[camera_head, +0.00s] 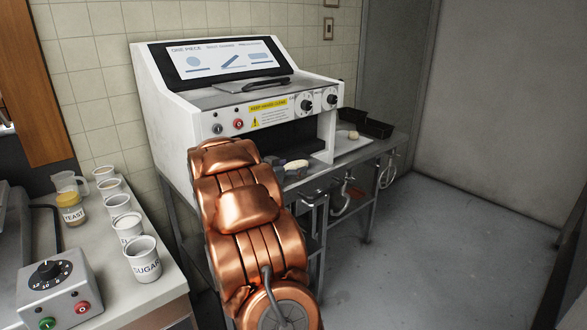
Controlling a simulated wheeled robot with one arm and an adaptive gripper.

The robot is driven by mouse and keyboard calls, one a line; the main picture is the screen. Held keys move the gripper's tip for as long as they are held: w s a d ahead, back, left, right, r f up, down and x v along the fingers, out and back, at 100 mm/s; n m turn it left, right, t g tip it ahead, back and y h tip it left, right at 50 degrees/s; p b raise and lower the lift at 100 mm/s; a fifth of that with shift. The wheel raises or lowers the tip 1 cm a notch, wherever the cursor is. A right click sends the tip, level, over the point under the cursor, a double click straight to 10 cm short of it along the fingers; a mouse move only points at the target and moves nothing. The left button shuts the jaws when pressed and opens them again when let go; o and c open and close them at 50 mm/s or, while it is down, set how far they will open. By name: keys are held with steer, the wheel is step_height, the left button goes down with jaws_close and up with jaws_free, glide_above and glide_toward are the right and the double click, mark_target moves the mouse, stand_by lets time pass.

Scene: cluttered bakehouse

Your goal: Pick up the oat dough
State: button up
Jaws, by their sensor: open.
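A pale, oval dough piece (296,164) lies at the mouth of the white dough machine, just beyond the end of my copper arm. A second small pale dough piece (351,134) lies on the light surface to the right of the machine. No label shows which one is the oat dough. My gripper (283,168) is small and dark in this view, partly hidden behind my arm. It is open, close beside the nearer dough piece; I cannot tell whether they touch.
The white machine (190,140) stands on a metal table, its housing above the dough. Black tins (376,128) sit at the table's right end. A counter on the left holds several white cups (143,262) and a control box (60,290). The floor at right is clear.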

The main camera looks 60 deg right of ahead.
steer(key=shift+d, duration=0.1)
steer(key=shift+c, duration=0.4)
steer(key=c, duration=0.9)
